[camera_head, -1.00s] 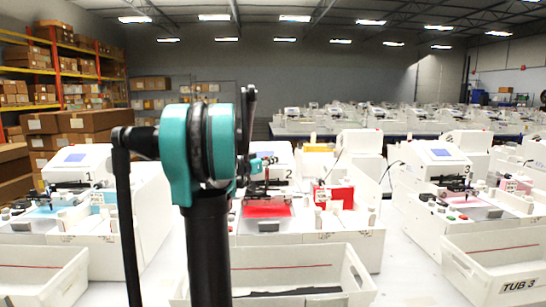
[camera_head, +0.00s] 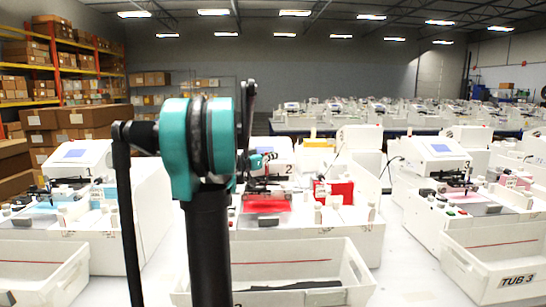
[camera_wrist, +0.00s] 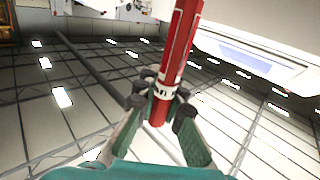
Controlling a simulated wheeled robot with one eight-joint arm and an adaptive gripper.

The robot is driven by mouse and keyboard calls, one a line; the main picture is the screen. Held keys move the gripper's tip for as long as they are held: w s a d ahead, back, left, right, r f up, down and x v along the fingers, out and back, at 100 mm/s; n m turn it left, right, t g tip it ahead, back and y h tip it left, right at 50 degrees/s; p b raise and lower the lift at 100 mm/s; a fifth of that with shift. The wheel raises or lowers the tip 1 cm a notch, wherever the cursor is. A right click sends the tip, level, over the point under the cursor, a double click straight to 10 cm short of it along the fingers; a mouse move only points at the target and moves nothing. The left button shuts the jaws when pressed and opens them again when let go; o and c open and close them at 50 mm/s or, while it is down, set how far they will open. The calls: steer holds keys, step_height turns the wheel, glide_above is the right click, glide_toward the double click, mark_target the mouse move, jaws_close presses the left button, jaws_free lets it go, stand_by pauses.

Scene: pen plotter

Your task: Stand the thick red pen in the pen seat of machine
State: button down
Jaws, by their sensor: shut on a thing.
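My gripper (camera_wrist: 160,98) is shut on the thick red pen (camera_wrist: 182,40) in the wrist view. The pen stands out between the dark finger pads, leaning slightly right in that picture, with a pale band just above the pads. Its upper end runs out of the picture. In the head view, my arm stands in front of machine 2 (camera_head: 345,228), which has a red plate (camera_head: 268,206) on its bed. A small teal part beside the arm, near the top of machine 2, may be my gripper. I cannot make out the pen or the pen seat there.
Machine 1 (camera_head: 150,205) stands to the left and machine 3 (camera_head: 420,215) to the right. A white tub (camera_head: 300,252) holding a dark object stands before machine 2. Tub 3 (camera_head: 470,262) is at the right front. A red block (camera_head: 340,192) stands on machine 2.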

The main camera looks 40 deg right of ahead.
steer(key=shift+f, duration=4.15)
steer(key=c, duration=1.6)
jaws_free()
steer(key=shift+o, duration=0.2)
steer(key=s+a, duration=0.1)
steer(key=a, duration=1.1)
